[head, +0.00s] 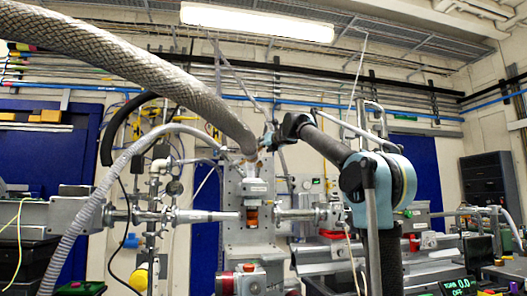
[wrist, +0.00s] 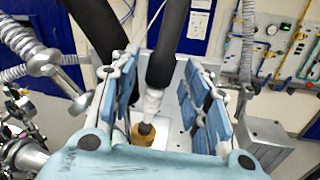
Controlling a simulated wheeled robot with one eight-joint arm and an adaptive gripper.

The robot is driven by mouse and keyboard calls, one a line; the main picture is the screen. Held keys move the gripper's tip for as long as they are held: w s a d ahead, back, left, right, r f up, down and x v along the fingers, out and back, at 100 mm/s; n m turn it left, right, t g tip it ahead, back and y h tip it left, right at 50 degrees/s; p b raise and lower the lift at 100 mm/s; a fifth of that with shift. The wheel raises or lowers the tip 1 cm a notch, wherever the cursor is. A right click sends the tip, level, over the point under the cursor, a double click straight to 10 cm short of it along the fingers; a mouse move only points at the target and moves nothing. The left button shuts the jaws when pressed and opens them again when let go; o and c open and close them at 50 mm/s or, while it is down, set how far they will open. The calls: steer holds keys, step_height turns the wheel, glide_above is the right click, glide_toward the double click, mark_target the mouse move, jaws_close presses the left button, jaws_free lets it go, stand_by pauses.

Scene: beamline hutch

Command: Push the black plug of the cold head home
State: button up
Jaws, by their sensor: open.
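In the head view the cold head (head: 256,187) stands upright in the middle, with a braided hose (head: 170,75) coming down to its top from the upper left. My gripper (head: 270,138) is beside the cold head's top, at the hose's lower end. In the wrist view my gripper (wrist: 158,88) is open, its blue fingers on either side of a thick black line (wrist: 168,45). This line narrows to a white section, then a dark tip over a copper-coloured part (wrist: 142,138). I cannot tell which dark part is the black plug, how far it is seated, or whether a finger touches it.
A beam pipe (head: 205,215) runs across at cold-head height. A ribbed pale hose (head: 85,215) curves on the left. A second thick black line (wrist: 95,25) passes near the left finger in the wrist view. A control box with a red knob (head: 245,278) stands below.

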mark_target(263, 151)
steer(key=shift+w+a, duration=0.3)
steer(key=shift+w, duration=0.35)
steer(key=c, duration=0.9)
steer(key=shift+s+a+f, duration=0.1)
steer(key=shift+a+f, duration=0.1)
steer(key=shift+f, duration=1.25)
steer(key=o, duration=0.9)
steer(key=shift+s, duration=0.1)
